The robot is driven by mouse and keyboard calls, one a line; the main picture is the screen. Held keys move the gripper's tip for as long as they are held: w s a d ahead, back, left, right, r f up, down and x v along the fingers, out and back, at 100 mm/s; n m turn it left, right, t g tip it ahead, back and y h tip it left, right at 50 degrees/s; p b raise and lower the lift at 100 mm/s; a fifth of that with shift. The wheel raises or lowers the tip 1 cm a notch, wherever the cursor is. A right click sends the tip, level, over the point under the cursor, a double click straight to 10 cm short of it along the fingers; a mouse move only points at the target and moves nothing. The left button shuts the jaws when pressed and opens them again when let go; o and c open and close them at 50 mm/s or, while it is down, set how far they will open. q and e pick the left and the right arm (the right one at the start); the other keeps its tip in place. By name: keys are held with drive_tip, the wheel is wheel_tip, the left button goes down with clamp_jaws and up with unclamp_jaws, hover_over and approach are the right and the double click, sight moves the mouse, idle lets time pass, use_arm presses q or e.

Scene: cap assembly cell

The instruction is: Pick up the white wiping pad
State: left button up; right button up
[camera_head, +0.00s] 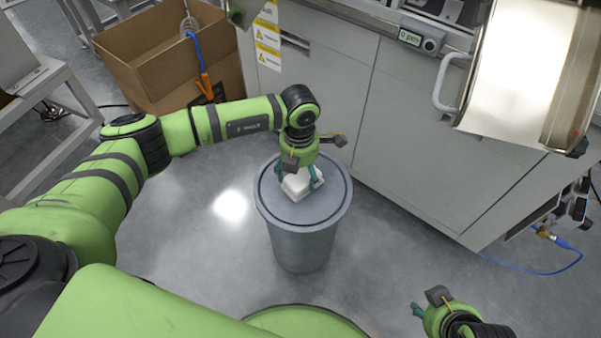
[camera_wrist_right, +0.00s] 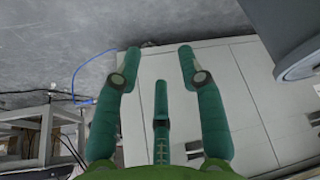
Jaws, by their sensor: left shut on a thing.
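The white wiping pad (camera_head: 295,187) is at the top of a round grey bin (camera_head: 301,240) in the head view. My left gripper (camera_head: 302,182) reaches down over the pad, with its teal fingers shut on it from the sides. The gripper hides part of the pad, and I cannot tell whether the pad touches the lid. My right gripper (camera_head: 418,311) is low at the right of the head view, away from the bin. In the right wrist view its fingers (camera_wrist_right: 158,75) are spread apart with nothing between them.
A cardboard box (camera_head: 165,55) stands at the back left. Grey cabinets (camera_head: 400,125) run behind and right of the bin. A shiny metal drum with a handle (camera_head: 520,70) is at the upper right. A blue cable (camera_head: 530,270) lies on the floor. The floor around the bin's front is clear.

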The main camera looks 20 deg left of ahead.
sight(300, 171)
use_arm(q)
wheel_tip(300, 171, up, 2)
drive_tip(key=shift+r+p, duration=0.15)
drive_tip(key=shift+p, duration=0.15)
wheel_tip(300, 171, up, 2)
drive_tip(key=shift+w, duration=0.1)
drive_tip(key=s+d+r+p, duration=0.2)
drive_tip(key=s+d+r, duration=0.4)
drive_tip(key=d, duration=0.3)
drive_tip(key=shift+s+d+r, duration=0.2)
drive_tip(key=shift+s+d, duration=0.15)
use_arm(e)
wheel_tip(300, 171, down, 8)
drive_tip(key=g, duration=0.1)
drive_tip(key=shift+s+d+r+g, duration=0.15)
drive_tip(key=shift+s+g, duration=0.15)
drive_tip(key=shift+s, duration=0.1)
use_arm(q)
drive_tip(key=shift+o, duration=0.8)
drive_tip(key=shift+a, duration=0.1)
